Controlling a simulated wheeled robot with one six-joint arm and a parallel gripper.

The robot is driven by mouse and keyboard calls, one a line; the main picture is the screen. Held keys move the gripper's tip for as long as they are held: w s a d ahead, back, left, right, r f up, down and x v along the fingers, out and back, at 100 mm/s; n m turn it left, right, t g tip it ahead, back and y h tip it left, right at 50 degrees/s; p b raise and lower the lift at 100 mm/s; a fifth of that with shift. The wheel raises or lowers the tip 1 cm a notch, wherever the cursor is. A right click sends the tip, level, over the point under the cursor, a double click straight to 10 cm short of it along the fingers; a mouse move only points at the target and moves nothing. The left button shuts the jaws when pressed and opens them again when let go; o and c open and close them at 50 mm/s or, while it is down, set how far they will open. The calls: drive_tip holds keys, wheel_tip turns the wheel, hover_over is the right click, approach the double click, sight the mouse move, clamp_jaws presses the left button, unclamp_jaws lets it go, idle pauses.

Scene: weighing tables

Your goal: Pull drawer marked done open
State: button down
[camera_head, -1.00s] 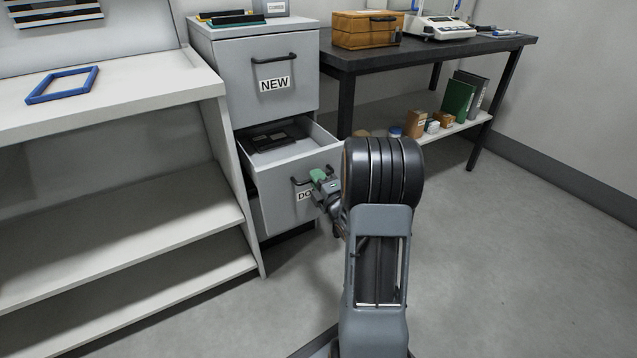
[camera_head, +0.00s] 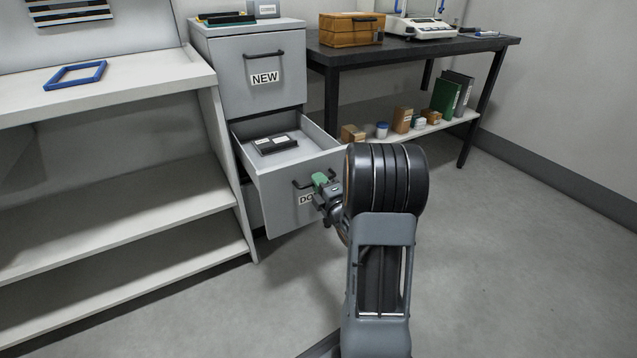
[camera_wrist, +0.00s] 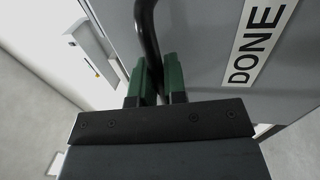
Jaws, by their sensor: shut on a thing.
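The lower drawer (camera_head: 282,204) of the grey cabinet stands well out, and its front carries a label that is partly hidden by my arm in the head view. In the wrist view the label (camera_wrist: 257,43) reads DONE. My gripper (camera_wrist: 156,84) has green fingers, one on each side of the dark bar handle (camera_wrist: 147,35), and is shut on it. In the head view my gripper (camera_head: 322,181) is at the right part of the handle. A dark item with white labels (camera_head: 276,143) lies inside the drawer.
The upper drawer marked NEW (camera_head: 263,75) is shut. A white shelf unit (camera_head: 120,97) stands close on the left. A dark table (camera_head: 440,49) with a wooden box (camera_head: 350,38) and a balance (camera_head: 420,27) stands right. The floor in front is clear.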

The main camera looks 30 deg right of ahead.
drive_tip(key=c, duration=1.2)
unclamp_jaws()
drive_tip(key=s+f+p, duration=0.2)
drive_tip(key=s+p, duration=0.6)
drive_tip(key=s, duration=0.5)
drive_tip(key=shift+s+a+f+p, duration=0.25)
drive_tip(key=shift+a+p, duration=0.05)
drive_tip(key=shift+a, duration=0.1)
